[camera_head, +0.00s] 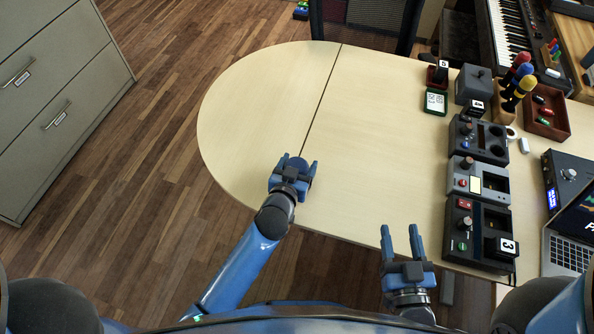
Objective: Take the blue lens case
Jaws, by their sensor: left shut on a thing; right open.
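My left gripper (296,166) is over the pale table, left of its middle, and is shut on a small blue thing, which looks like the blue lens case (293,161). The fingers are also blue, so the case's outline is hard to separate from them. I cannot tell whether the case touches the table top. My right gripper (402,232) is open and empty, near the table's front edge, with its fingers pointing away from me.
The rounded left part of the pale table (250,105) is clear. Several dark device boxes (478,185) stand in a row on the right, with a green-framed display (435,102), a reddish tray (547,112) and a laptop (570,250) nearby. A cabinet (60,90) stands at the left.

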